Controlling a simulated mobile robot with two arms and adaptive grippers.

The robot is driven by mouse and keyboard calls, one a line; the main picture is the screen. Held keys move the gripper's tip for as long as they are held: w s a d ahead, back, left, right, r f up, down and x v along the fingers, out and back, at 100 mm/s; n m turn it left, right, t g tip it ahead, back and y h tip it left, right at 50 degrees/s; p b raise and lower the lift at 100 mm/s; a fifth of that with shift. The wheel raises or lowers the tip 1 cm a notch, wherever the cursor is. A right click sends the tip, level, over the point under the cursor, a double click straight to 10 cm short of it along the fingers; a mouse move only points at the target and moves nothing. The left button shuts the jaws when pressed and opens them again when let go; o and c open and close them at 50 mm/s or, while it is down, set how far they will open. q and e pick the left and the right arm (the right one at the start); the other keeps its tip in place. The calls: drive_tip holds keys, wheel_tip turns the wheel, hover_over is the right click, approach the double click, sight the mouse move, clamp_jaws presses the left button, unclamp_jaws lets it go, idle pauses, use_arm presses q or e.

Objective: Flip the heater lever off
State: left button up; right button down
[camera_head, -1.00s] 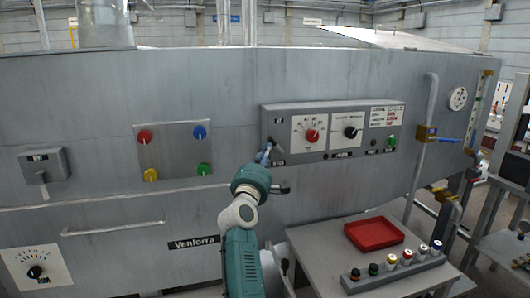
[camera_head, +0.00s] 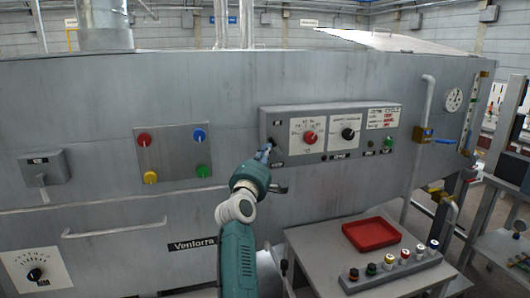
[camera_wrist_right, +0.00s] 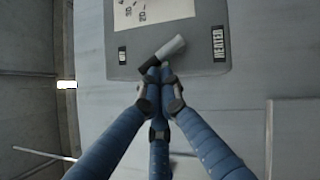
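The heater lever (camera_wrist_right: 168,47) is a short light-grey handle on a dark base, beside the HEATER label, and it sits slanted in the right wrist view. It is mounted at the left end of the grey control box (camera_head: 384,108). My right gripper (camera_head: 265,153) is at that end of the box. In the right wrist view its blue fingers (camera_wrist_right: 157,74) come together, with their tips right at the lever's base. I cannot tell whether they pinch it. In the head view the gripper mostly hides the lever. My left gripper is not in view.
The box carries a red knob (camera_head: 309,137) and a black knob (camera_head: 348,134). A handle (camera_head: 279,189) sticks out just below the gripper. A table (camera_head: 325,248) with a red tray (camera_head: 371,242) and a row of coloured-top bottles (camera_head: 389,262) stands at lower right.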

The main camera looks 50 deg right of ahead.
drive_tip(key=shift+s+d+r+m+g+y+p, duration=0.1)
drive_tip(key=shift+r+m+g+y+p, duration=0.15)
drive_tip(key=shift+m, duration=0.3)
drive_tip(key=shift+s+d+r+m+g+y+p, duration=0.15)
drive_tip(key=shift+r+m+g+y, duration=0.15)
drive_tip(key=shift+m, duration=0.25)
idle(2.0)
drive_tip(key=shift+w, duration=0.1)
wheel_tip(320, 180, up, 10)
drive_tip(key=shift+f, duration=0.1)
idle(0.3)
idle(0.4)
